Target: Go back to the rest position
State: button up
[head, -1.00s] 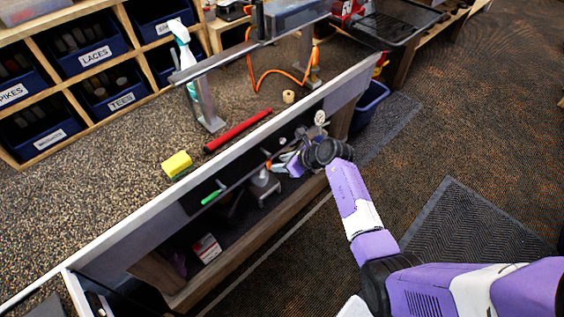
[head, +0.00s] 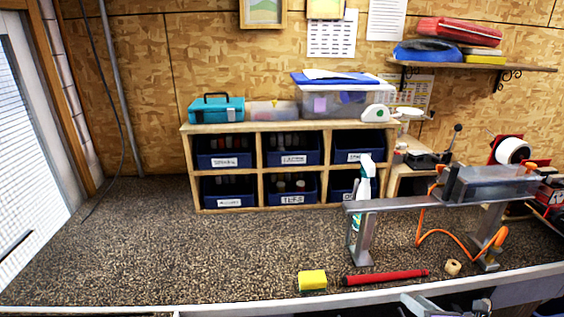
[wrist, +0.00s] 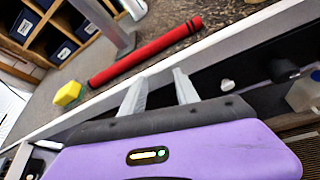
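My gripper shows in the wrist view (wrist: 160,88), with two pale grey fingers standing apart and nothing between them. It is by the front edge of the workbench, and the fingers point toward that edge. A red grip (wrist: 145,52) lies on the bench beyond the fingertips, apart from them. In the head view, the red grip (head: 385,277) lies near the front edge, right of a yellow sponge (head: 312,280). Grey metal parts at the bottom edge of the head view may be my gripper; I cannot tell.
The speckled bench top (head: 120,240) is clear at left. A metal stand (head: 362,240) with an orange hose (head: 440,236) and a spray bottle (head: 363,190) are at right. A wooden cubby (head: 258,165) with labelled blue bins stands behind. A tape roll (head: 453,267) lies near the front edge.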

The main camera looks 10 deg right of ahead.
jog(key=s+a+r+m+t+h+b, duration=0.15)
jog(key=s+a+r+m+t, duration=0.55)
jog(key=s+a+r+m, duration=0.7)
jog(key=s+a+f+m+g+b, duration=0.1)
jog(key=s+a+f+m, duration=0.1)
jog(key=s+m, duration=0.4)
jog(key=s+a+f+m+g+b, duration=0.2)
jog(key=s+m, duration=0.4)
jog(key=s, duration=0.6)
jog(key=s+a+f+m+g+b, duration=0.2)
jog(key=s+a+m, duration=0.2)
jog(key=s+m, duration=0.3)
jog(key=s, duration=0.2)
jog(key=shift+s+f, duration=0.15)
jog(key=shift+s, duration=0.15)
